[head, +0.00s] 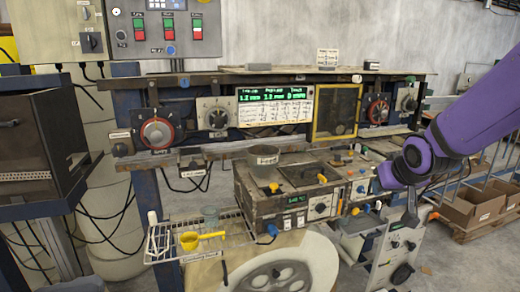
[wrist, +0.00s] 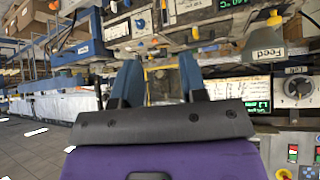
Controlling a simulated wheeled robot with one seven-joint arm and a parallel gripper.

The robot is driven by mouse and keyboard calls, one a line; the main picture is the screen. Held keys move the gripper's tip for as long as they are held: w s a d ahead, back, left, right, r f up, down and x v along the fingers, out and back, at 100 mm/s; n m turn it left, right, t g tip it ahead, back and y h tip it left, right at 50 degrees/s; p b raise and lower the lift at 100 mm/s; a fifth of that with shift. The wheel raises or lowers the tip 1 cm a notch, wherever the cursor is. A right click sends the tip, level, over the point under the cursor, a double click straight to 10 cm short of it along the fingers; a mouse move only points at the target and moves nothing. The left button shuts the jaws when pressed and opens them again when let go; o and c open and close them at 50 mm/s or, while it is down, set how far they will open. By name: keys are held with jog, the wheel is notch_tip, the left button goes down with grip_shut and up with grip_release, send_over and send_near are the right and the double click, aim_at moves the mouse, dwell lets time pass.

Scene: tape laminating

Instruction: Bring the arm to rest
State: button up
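My purple arm (head: 470,120) reaches in from the right in the head view, in front of the right part of the machine. In the wrist view my gripper (wrist: 160,72) shows two blue-grey fingers standing well apart, with nothing between them. It is open and empty. Part of the machine and a label sheet show beyond the gap. In the head view the fingers are hard to make out against the machine.
The machine has a red-ringed dial (head: 157,132), a green display (head: 275,95) and a control box (head: 290,195). A wire rack (head: 165,245) holds a yellow scoop (head: 190,240). Cardboard boxes (head: 470,207) lie at right.

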jog(key=s+r+g, duration=0.1)
jog(key=s+r, duration=0.4)
jog(key=s, duration=0.7)
jog(key=s+r+g, duration=0.2)
jog(key=s+r, duration=0.3)
jog(key=s, duration=0.7)
jog(key=shift+s, duration=0.4)
